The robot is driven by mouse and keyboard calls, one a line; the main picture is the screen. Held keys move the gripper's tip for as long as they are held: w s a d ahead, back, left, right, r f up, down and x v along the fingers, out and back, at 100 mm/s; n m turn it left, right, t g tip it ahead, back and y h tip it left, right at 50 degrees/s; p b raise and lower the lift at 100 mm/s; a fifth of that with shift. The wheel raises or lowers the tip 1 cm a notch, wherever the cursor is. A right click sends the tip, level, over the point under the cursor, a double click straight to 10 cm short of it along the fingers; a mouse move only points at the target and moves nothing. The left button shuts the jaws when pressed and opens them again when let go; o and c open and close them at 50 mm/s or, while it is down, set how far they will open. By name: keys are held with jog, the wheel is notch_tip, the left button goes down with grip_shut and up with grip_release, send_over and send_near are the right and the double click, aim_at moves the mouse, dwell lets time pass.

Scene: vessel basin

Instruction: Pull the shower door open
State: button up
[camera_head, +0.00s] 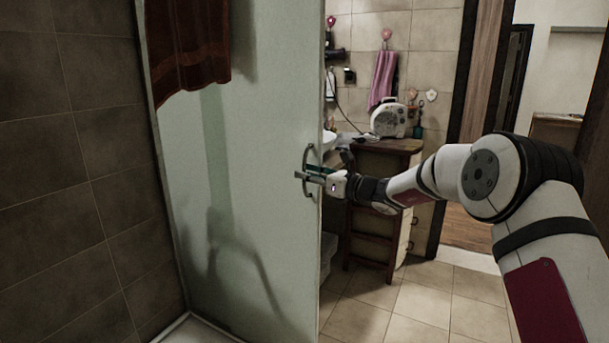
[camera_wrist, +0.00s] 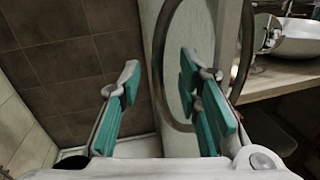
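The shower door (camera_head: 245,190) is a pale green frosted panel left of centre in the head view, with its free edge facing the room. Its handle (camera_head: 309,154) is a curved metal loop near that edge. My gripper (camera_head: 308,178) reaches in from the right at handle height. In the wrist view the fingers of my gripper (camera_wrist: 158,80) are apart, with teal pads. The left bar of the handle (camera_wrist: 156,50) runs between them, with a gap to the left finger. The right finger overlaps the loop's opening; its contact cannot be told. The door also shows edge-on (camera_wrist: 232,40).
A brown tiled wall (camera_head: 75,150) stands left of the door, with a pale shower tray (camera_head: 190,330) at its foot. A red-brown towel (camera_head: 190,45) hangs over the door's top. A wooden counter (camera_head: 385,145) stands behind my arm. Tiled floor (camera_head: 400,310) is clear at front right.

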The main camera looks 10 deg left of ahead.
jog(key=shift+x, duration=0.85)
jog(key=shift+c, duration=0.2)
grip_shut()
